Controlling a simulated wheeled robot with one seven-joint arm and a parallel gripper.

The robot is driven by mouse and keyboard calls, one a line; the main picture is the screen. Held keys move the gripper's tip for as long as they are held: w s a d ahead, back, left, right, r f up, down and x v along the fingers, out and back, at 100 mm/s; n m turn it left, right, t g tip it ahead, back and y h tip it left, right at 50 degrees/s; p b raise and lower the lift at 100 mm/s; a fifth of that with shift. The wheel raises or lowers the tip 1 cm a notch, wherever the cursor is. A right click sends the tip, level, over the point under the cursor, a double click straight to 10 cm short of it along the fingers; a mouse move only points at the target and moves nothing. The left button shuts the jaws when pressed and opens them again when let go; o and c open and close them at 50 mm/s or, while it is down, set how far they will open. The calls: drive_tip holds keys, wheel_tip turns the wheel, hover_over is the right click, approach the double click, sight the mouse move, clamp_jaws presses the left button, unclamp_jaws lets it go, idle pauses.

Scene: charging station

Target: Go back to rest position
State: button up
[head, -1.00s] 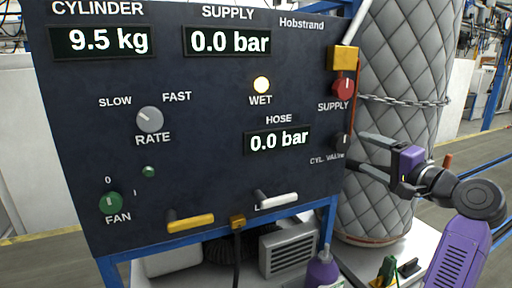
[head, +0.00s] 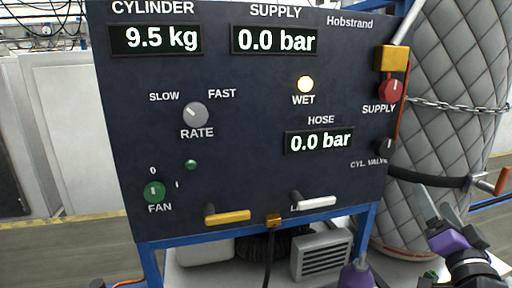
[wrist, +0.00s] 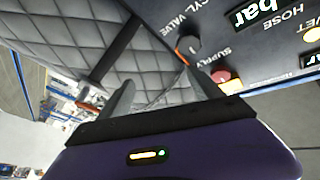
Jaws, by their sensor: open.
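In the wrist view the gripper (wrist: 155,92) points toward the quilted cylinder (wrist: 75,35) and the panel's edge. The dark control panel (head: 250,180) fills the middle of the head view, apart from the gripper. Its displays read 9.5 kg, 0.0 bar supply and 0.0 bar hose. The WET lamp (head: 305,84) is lit.
The black CYL. VALVE knob (wrist: 188,42) and red SUPPLY knob (wrist: 226,79) are close to the fingers in the wrist view. A chain (head: 450,106) crosses the quilted cylinder. Floor at left is clear.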

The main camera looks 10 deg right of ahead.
drive_tip(key=s+a+f+n+g+y, duration=0.1)
drive_tip(key=s+a+f+n+y, duration=0.1)
drive_tip(key=s+a+f, duration=0.5)
drive_tip(key=s+a+f+n+g+y, duration=0.1)
drive_tip(key=s+a+f+n+y, duration=0.2)
drive_tip(key=s+a+f+n, duration=0.2)
drive_tip(key=s+a+f+n+g+y, duration=0.2)
drive_tip(key=s+a+f+n+y, duration=0.1)
drive_tip(key=s+a+f, duration=0.8)
drive_tip(key=s+a+n+b, duration=0.1)
drive_tip(key=s+a, duration=0.4)
drive_tip(key=s, duration=0.6)
drive_tip(key=shift+s+a, duration=0.35)
drive_tip(key=shift+s, duration=0.05)
